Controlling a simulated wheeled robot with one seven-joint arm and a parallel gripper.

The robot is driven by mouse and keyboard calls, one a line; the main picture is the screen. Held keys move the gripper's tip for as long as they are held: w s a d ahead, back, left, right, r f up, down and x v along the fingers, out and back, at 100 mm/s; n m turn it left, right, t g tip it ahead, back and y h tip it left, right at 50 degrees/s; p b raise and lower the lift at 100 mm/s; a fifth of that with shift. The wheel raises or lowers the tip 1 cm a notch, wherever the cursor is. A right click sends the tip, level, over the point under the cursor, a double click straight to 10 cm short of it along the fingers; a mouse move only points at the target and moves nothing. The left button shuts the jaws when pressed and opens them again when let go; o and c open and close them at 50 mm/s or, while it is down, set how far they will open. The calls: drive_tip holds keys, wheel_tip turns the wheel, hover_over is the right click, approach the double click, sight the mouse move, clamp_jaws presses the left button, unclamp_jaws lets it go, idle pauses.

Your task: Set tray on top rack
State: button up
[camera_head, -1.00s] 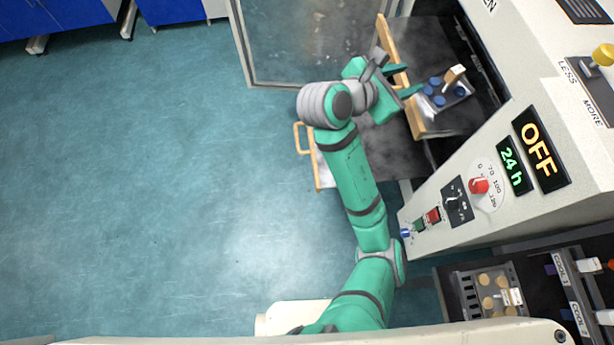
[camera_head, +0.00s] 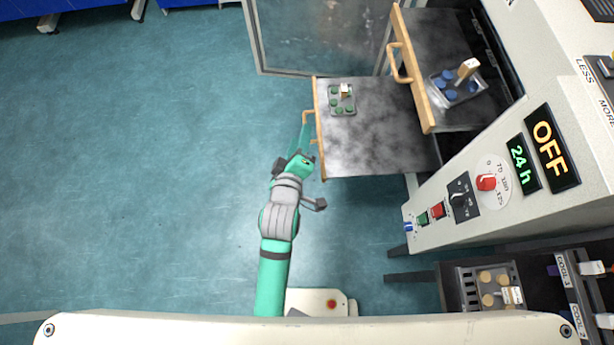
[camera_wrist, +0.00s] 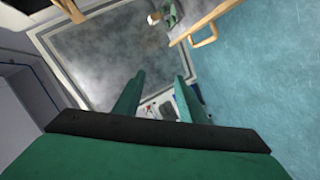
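The top rack (camera_head: 435,35) is pulled out of the oven, with a wooden front and handle. A metal tray (camera_head: 462,97) with several blue pieces and a tan-and-white upright grip rests on it. A lower rack (camera_head: 365,150) is pulled out further and carries another tray (camera_head: 342,111) with several green pieces. My gripper (camera_head: 304,128) is beside the lower rack's wooden front, close to its handle, away from the top rack. In the wrist view its two fingers (camera_wrist: 158,92) are apart with nothing held between them. Contact with the handle cannot be told.
The oven's glass door (camera_head: 320,35) stands open at the back. The control panel (camera_head: 480,185) reads OFF and 24 h. A third tray (camera_head: 468,292) with tan pieces stands in a dark cooling shelf at lower right. The floor (camera_head: 140,180) at left is clear.

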drive_tip(key=s+a+f+m+y, duration=0.1)
drive_tip(key=s+a+f+m, duration=0.2)
drive_tip(key=s, duration=0.6)
drive_tip(key=s+d+r+m+t, duration=0.1)
drive_tip(key=s+d+m, duration=0.1)
drive_tip(key=s, duration=0.7)
drive_tip(key=s+d+r+m+y, duration=0.1)
drive_tip(key=s+d+m, duration=0.2)
drive_tip(key=s, duration=0.6)
drive_tip(key=shift+s+r+m+t, duration=0.3)
drive_tip(key=shift+m+t, duration=0.1)
drive_tip(key=shift+m, duration=0.7)
